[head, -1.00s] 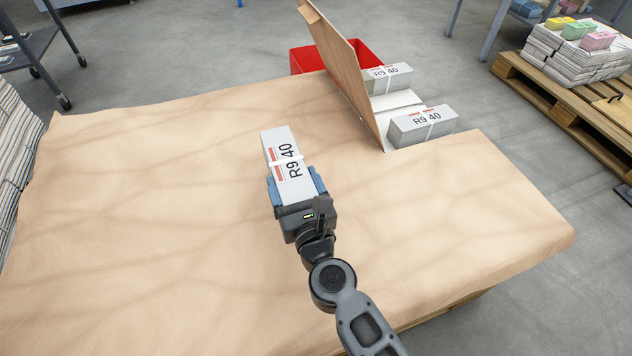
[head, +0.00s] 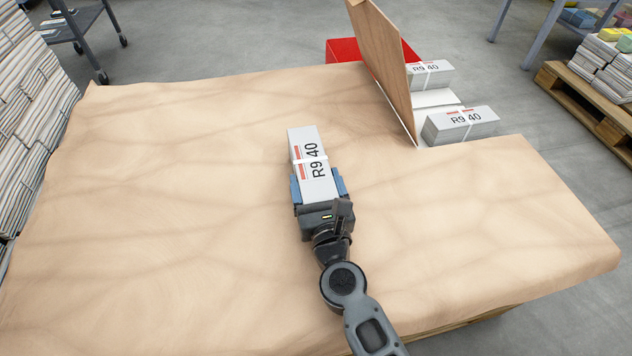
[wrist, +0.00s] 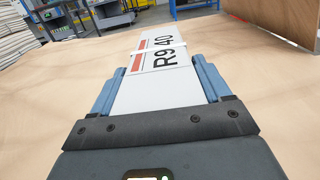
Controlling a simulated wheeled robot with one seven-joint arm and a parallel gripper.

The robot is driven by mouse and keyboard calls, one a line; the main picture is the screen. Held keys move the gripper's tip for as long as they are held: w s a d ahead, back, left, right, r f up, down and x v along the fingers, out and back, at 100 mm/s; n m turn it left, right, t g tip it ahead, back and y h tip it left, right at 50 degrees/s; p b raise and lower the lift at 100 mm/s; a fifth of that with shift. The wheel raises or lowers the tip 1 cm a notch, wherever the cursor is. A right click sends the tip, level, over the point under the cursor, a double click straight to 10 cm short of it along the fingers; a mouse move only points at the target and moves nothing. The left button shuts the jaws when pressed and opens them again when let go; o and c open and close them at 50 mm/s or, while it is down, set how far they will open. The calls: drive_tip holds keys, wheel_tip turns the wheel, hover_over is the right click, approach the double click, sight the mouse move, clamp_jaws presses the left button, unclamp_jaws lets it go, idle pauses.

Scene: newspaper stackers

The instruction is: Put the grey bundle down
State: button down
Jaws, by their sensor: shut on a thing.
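The grey bundle (head: 315,160) is marked "R9 40" and has a white strap across it. My gripper (head: 318,186) is shut on its near end, with a blue finger on each long side. In the head view the bundle points away from me over the middle of the brown paper-covered surface (head: 180,190). In the wrist view the bundle (wrist: 158,75) lies between the blue fingers (wrist: 160,82), its label facing up. I cannot tell whether its underside touches the surface.
An upright brown board (head: 383,62) stands at the back right. Beyond it are two similar bundles, one nearer (head: 460,124) and one farther (head: 430,74), and a red bin (head: 343,50). Newspaper stacks (head: 35,100) rise at the left. The surface around my gripper is clear.

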unclamp_jaws()
drive_tip(key=shift+f, duration=0.1)
drive_tip(key=shift+r, duration=0.25)
drive_tip(key=v, duration=1.2)
drive_tip(key=shift+f, duration=0.1)
drive_tip(key=shift+d, duration=0.1)
